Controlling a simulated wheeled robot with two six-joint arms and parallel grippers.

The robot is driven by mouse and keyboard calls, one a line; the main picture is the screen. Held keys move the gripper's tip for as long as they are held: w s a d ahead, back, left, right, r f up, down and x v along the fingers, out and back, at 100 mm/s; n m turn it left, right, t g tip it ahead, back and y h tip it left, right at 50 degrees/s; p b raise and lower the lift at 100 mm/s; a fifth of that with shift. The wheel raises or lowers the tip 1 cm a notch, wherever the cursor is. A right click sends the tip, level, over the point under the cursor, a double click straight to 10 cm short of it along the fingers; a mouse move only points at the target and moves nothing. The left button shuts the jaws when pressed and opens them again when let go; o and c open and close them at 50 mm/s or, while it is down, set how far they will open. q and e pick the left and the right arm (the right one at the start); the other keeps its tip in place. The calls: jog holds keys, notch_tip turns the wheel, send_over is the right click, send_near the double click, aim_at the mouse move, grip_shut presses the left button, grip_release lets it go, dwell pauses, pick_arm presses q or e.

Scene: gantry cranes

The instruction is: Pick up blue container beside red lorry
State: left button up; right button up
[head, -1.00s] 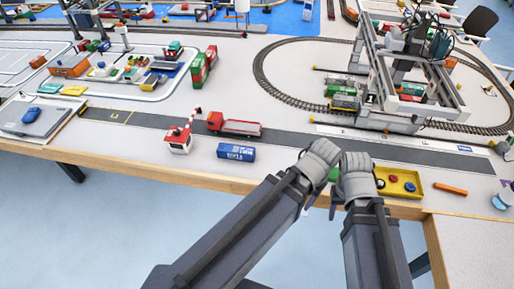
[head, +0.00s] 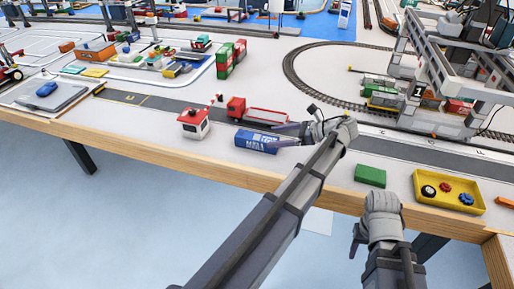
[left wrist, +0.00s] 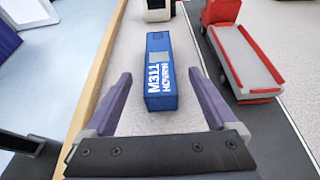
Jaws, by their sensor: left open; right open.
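The blue container (head: 254,142) with white lettering lies on the table near its front edge, beside the red lorry (head: 258,113) with its flatbed. In the left wrist view the blue container (left wrist: 160,78) lies ahead of my open left gripper (left wrist: 160,92), roughly centred between its purple fingers, with the red lorry (left wrist: 240,50) to the right. In the head view my left gripper (head: 284,133) is at the container's right end; I cannot tell if it touches. My right gripper (head: 378,200) is at the table's front edge, right of the container, holding nothing visible.
A red and white hut (head: 193,124) stands left of the container. A green block (head: 370,176) and a yellow tray (head: 421,196) with small wheels lie to the right. The gantry crane (head: 470,60) stands at the back right. The table's wooden front edge (head: 150,152) is close.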

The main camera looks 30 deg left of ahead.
aim_at(257, 137)
pick_arm(q)
jog(key=shift+b+x, duration=0.45)
jog(key=shift+x, duration=0.65)
jog(key=shift+r+b+x, duration=0.15)
jog(key=shift+b+x, duration=0.25)
jog(key=shift+x, duration=1.05)
jog(key=shift+r+b+x, duration=0.15)
jog(key=shift+b+x, duration=0.2)
jog(key=shift+x, duration=1.05)
jog(key=shift+s+a, duration=0.1)
jog(key=shift+s, duration=0.05)
grip_shut()
